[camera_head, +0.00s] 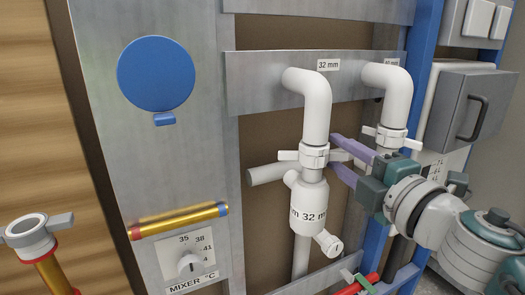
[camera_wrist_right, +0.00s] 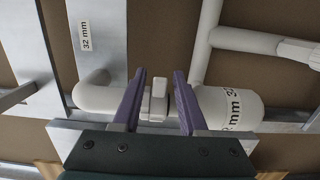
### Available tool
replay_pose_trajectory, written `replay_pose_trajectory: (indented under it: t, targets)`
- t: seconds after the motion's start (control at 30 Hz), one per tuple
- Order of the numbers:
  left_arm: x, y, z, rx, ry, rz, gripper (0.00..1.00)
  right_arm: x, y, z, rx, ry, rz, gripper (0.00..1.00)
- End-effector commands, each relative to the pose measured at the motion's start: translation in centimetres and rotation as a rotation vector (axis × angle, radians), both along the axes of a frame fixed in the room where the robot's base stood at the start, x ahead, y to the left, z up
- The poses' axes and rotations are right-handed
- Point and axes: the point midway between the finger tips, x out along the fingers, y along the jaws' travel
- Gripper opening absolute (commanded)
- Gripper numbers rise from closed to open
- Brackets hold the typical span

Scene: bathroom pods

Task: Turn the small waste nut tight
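The small waste nut (camera_head: 314,156) is a white winged ring on the vertical white pipe marked 32 mm, just above a wider white trap body (camera_head: 308,205). One wing points left and one points right toward my right gripper. My right gripper (camera_head: 333,152) has two purple fingers, one above and one below the right wing. In the right wrist view the nut (camera_wrist_right: 158,98) lies between the spread fingers (camera_wrist_right: 158,85), with gaps at both sides. Contact with the nut is not visible. My left gripper is not in view.
A second white pipe (camera_head: 397,98) with a winged nut (camera_head: 392,138) stands close behind my right gripper. A blue upright (camera_head: 424,40) and a grey box (camera_head: 470,108) are at right. A mixer panel (camera_head: 192,262) with a brass bar (camera_head: 180,220) is at left.

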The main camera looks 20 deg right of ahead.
Motion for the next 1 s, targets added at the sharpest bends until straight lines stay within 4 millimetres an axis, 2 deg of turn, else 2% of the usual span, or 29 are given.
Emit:
replay_pose_trajectory:
  t: [0.03,0.3,0.37,0.77,1.0]
  targets:
    - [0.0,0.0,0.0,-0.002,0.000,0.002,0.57,0.0,0.0,0.0,0.000,0.000,0.000,0.35]
    - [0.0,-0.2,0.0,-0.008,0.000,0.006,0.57,0.0,0.0,0.0,0.000,0.000,0.000,0.05]
    - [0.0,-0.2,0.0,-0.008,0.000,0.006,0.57,0.0,0.0,0.0,0.000,0.000,0.000,0.00]
    - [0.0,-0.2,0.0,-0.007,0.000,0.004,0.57,0.0,0.0,0.0,-0.001,0.000,0.006,0.00]
    - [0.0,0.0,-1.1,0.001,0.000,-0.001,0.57,0.8,-0.4,-0.3,-0.010,0.000,0.177,0.00]
